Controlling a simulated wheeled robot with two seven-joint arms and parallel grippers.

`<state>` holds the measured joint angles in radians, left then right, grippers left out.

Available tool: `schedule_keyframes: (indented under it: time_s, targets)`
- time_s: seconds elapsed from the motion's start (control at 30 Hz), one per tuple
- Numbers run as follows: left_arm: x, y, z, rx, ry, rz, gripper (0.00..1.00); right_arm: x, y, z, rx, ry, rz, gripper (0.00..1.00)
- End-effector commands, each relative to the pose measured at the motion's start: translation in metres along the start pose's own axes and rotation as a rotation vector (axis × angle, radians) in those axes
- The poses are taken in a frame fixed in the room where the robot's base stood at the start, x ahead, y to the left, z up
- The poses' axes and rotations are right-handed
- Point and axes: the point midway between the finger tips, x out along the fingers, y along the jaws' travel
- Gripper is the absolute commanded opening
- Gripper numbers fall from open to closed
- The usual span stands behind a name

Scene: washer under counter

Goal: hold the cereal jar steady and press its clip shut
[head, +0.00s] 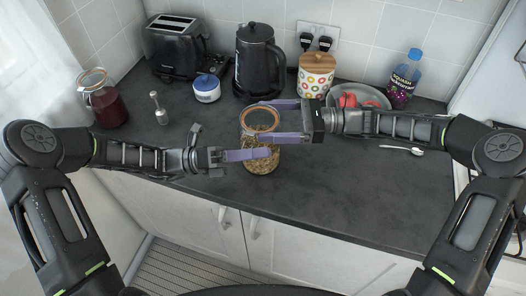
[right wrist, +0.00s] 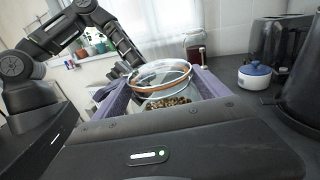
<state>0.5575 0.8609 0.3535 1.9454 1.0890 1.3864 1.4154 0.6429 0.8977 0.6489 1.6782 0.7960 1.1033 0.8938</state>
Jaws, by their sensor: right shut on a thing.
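The cereal jar (head: 262,165) is clear glass, part filled with brown cereal, and stands upright on the counter. Its round glass lid with an orange seal (head: 259,117) is on top; it also shows in the right wrist view (right wrist: 160,76). My right gripper (head: 258,121) reaches in from the right, its purple fingers shut on the jar from both sides. My left gripper (head: 268,153) is at the jar's near side, lower than the right one, its purple fingers across the front of the glass. Whether they are apart is unclear. The clip is not distinguishable.
Behind stand a toaster (head: 175,45), a blue-lidded pot (head: 207,90), a black kettle (head: 258,65), a dotted canister (head: 315,78), a bowl (head: 372,92) and a squash bottle (head: 404,80). A red-filled jar (head: 106,105) is at left. The counter's front right (head: 350,195) is clear.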

Motion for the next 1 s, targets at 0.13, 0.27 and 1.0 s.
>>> schedule_keyframes:
  time_s: [0.13, 0.27, 1.0]
  targets:
    - [0.0, 0.001, 0.0, 0.0, -0.001, 0.002, 0.2, -0.001, 0.002, -0.005, 0.004, 0.008, 0.002, 0.12]
    - [0.0, 0.001, -0.001, -0.002, 0.0, 0.003, 0.26, -0.001, 0.001, -0.005, 0.004, 0.008, 0.002, 0.12]
    - [-0.071, 0.001, 0.0, -0.001, -0.005, 0.006, 0.26, -0.001, 0.001, -0.005, 0.005, 0.007, 0.001, 0.12]
